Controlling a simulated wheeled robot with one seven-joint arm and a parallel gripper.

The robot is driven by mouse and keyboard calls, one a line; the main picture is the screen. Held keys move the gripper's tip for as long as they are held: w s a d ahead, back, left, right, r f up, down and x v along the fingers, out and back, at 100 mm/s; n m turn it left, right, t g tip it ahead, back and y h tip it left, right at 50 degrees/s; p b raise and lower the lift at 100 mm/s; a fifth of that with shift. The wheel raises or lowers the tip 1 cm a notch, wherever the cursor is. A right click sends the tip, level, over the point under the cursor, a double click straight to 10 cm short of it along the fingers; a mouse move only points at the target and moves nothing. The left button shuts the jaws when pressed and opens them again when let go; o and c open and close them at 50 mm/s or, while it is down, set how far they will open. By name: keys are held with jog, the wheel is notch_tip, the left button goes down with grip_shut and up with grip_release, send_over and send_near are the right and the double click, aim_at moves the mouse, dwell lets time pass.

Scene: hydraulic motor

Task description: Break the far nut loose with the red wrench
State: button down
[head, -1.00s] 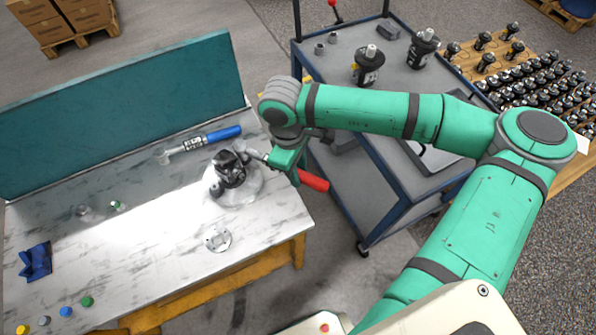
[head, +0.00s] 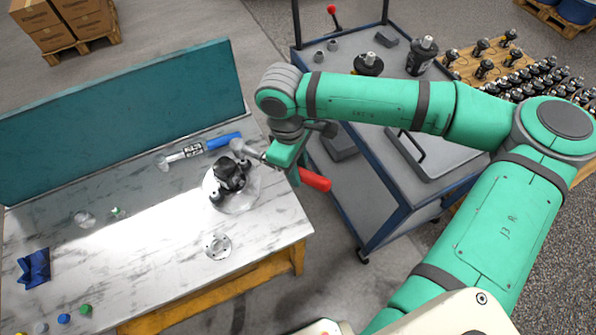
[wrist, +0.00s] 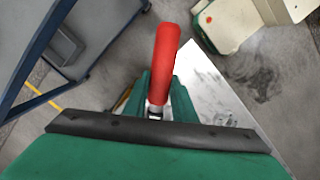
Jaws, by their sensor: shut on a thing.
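The wrench has a red handle (head: 314,179) and a grey metal head (head: 240,148). My gripper (head: 284,158) is shut on it between handle and head. In the wrist view the red handle (wrist: 165,60) stands out beyond my green fingers (wrist: 158,98). The dark hydraulic motor (head: 231,176) stands on a round, light base on the marble-topped bench. The wrench head is at the motor's far side, at its upper right edge in the head view. The far nut cannot be made out, and I cannot tell whether the head is seated on it.
A blue-handled tool (head: 210,143) lies behind the motor. A round metal flange (head: 217,245) lies in front of it. A blue cloth (head: 35,267) and small coloured caps are at the left. A teal panel (head: 120,115) backs the bench. A blue-framed cart (head: 375,205) stands close on the right.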

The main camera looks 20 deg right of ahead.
jog(key=s+a+m, duration=0.3)
jog(key=a+m, duration=0.1)
jog(key=a, duration=0.2)
jog(key=shift+a+m+y, duration=0.2)
jog(key=shift+m+y, duration=0.1)
jog(key=shift+s, duration=0.1)
jog(key=c, duration=2.2)
grip_release()
grip_shut()
jog(key=shift+f, duration=0.2)
jog(key=shift+d+f+g, duration=0.2)
jog(key=shift+f+g, duration=0.1)
jog(key=shift+f, duration=1.1)
